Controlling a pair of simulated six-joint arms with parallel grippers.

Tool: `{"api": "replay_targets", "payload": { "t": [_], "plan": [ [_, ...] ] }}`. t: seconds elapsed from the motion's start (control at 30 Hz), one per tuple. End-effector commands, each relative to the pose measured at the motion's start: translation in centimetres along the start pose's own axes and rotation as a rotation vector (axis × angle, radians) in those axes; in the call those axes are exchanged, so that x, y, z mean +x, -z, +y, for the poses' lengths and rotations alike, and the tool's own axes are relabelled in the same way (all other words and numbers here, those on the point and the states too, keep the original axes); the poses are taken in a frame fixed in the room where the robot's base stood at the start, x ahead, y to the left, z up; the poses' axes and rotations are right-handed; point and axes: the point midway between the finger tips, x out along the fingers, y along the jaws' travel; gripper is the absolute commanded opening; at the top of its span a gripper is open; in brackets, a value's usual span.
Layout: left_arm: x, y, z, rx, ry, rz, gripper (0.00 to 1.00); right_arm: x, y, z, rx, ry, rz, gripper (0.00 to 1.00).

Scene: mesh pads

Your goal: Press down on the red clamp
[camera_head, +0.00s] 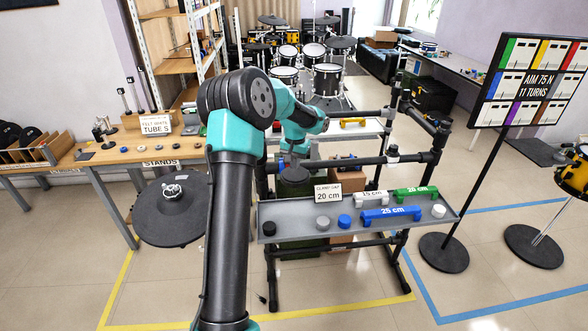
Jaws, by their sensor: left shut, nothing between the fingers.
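I cannot make out a red clamp in the head view. My left arm reaches up and over towards the black pipe rack (395,150). My left gripper (293,174) is small and dark at its end, pointing down behind the grey tray (330,222). It is shut and empty, and what lies directly under it is hard to see. A sign reading "CLAMP GAP 20 cm" (328,192) stands at the tray's back edge. My right gripper is not in view.
The tray holds a blue 25 cm bar (391,216), a white 15 cm bar (371,199), a green 20 cm bar (415,194) and several round caps. A yellow bar (353,122) lies on a rear shelf. A sign stand (530,82) is at right, a wooden table (120,150) at left.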

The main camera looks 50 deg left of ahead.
Motion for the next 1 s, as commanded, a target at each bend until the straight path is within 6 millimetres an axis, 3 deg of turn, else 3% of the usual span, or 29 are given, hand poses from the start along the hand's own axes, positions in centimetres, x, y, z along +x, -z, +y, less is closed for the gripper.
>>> {"api": "replay_targets", "payload": {
  "t": [1.0],
  "plan": [
    [0.94, 0.00, 0.01, 0.000, 0.000, -0.001, 0.00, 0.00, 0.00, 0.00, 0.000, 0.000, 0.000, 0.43]
  ]
}}
